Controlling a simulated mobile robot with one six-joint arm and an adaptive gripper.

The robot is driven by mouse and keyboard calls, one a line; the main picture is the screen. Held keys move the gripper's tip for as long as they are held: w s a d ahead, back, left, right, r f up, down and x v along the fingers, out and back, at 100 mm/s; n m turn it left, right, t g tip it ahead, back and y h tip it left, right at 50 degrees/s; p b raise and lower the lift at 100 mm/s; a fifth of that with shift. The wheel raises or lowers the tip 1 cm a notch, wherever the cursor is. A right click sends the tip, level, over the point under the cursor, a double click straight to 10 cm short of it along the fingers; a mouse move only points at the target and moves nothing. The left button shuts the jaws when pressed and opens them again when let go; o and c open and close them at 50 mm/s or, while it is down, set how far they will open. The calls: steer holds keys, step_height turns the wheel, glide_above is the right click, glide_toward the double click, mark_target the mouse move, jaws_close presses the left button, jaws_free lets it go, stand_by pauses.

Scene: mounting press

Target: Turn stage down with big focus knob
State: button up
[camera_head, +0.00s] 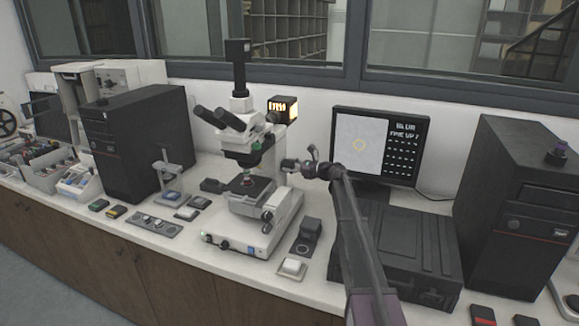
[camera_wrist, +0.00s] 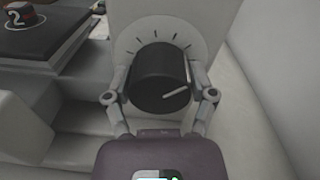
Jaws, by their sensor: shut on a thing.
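The microscope (camera_head: 262,228) stands on the white bench left of the monitor, with its dark stage (camera_head: 250,190) under the objective. In the wrist view the big focus knob (camera_wrist: 158,77) is a black cylinder with a white pointer line toward its lower right. A pale dial with tick marks is behind it. My gripper (camera_wrist: 160,90) is shut on the knob, one finger on each side. In the head view my gripper (camera_head: 292,165) reaches the microscope's right side from the right, and the knob is hard to make out there. The wrist view also shows the stage (camera_wrist: 45,35) at upper left.
The monitor (camera_head: 378,145) reads "BLUR" and "FINE UP" beside a pale image with a yellow ring. A black computer tower (camera_head: 515,205) stands at right, another (camera_head: 135,140) at left.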

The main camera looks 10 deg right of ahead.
steer(key=n, duration=1)
steer(key=shift+a+n+t, duration=0.1)
steer(key=shift+n+t, duration=0.2)
steer(key=shift+n, duration=0.1)
steer(key=n, duration=0.4)
steer(key=shift+f, duration=0.1)
steer(key=n, duration=0.4)
steer(key=shift+f+h, duration=0.1)
steer(key=shift+h, duration=0.2)
steer(key=n, duration=0.7)
steer(key=shift+f+b, duration=0.1)
steer(key=shift+b, duration=0.25)
steer(key=shift+n, duration=2)
